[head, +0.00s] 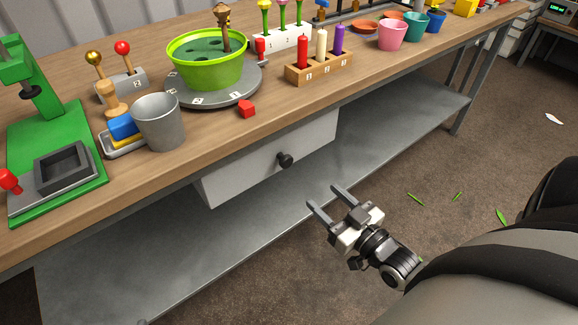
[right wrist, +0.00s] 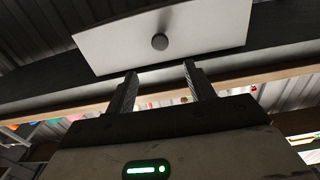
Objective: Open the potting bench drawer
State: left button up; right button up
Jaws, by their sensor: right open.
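The potting bench drawer (head: 240,172) is a light grey front under the wooden bench top, with a round dark knob (head: 285,160) at its middle. It looks closed. My right gripper (head: 328,197) is open and empty, in front of the drawer, below and to the right of the knob, and apart from it. In the right wrist view the drawer front (right wrist: 205,32) and its knob (right wrist: 159,41) show beyond the gap between the open fingers (right wrist: 160,80). My left gripper is not in view.
The wooden bench top (head: 200,150) holds a green press (head: 55,150), a grey bucket (head: 160,122), a lime tub (head: 207,62) on a turntable and several candles and pots. A grey lower shelf (head: 235,235) lies beneath the drawer. Leaves lie on the floor.

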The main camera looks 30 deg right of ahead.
aim_at(288, 164)
pick_arm(q)
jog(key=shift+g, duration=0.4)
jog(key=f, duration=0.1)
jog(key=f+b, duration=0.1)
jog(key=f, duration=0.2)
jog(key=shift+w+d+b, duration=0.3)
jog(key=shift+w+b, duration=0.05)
jog(key=shift+b, duration=0.05)
pick_arm(e)
jog(key=w, duration=0.8)
jog(key=w+a, duration=0.1)
jog(key=w, duration=0.4)
jog(key=shift+w, duration=0.1)
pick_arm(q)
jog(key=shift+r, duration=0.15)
pick_arm(e)
grip_shut()
